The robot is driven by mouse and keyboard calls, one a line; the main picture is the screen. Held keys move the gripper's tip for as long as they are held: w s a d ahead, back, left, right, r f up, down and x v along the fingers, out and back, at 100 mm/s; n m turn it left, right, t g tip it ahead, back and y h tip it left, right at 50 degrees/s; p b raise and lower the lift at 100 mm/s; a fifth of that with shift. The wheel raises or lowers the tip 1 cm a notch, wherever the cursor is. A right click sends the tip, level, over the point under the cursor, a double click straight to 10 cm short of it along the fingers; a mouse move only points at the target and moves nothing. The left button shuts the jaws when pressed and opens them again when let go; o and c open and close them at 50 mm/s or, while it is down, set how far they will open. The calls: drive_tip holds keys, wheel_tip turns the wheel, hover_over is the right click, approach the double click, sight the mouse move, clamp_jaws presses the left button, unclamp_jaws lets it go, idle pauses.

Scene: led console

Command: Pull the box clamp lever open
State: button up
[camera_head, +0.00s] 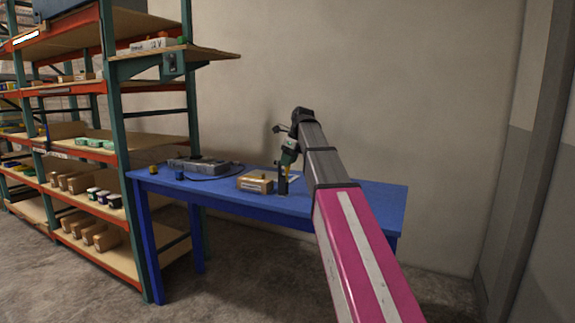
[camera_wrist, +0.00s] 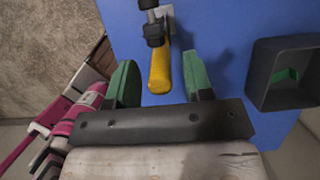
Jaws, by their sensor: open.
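The clamp lever has a yellow grip (camera_wrist: 160,72) and a dark metal clamp body (camera_wrist: 155,32) on the blue table; in the wrist view it points toward my gripper. My gripper (camera_wrist: 158,62) has two green fingers, spread wide, one on each side of the yellow grip. A gap shows between the grip and each finger, so nothing is held. In the head view my gripper (camera_head: 288,158) is low over the blue table (camera_head: 345,200), by a dark upright piece (camera_head: 282,180). The lever cannot be made out in the head view.
A dark square open box (camera_wrist: 285,75) stands right of my gripper in the wrist view. In the head view a brown box (camera_head: 255,182) and a grey case (camera_head: 200,166) lie to the left. Loaded shelves (camera_head: 112,120) stand farther left. The table's right end is clear.

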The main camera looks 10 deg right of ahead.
drive_tip(key=v, duration=0.9)
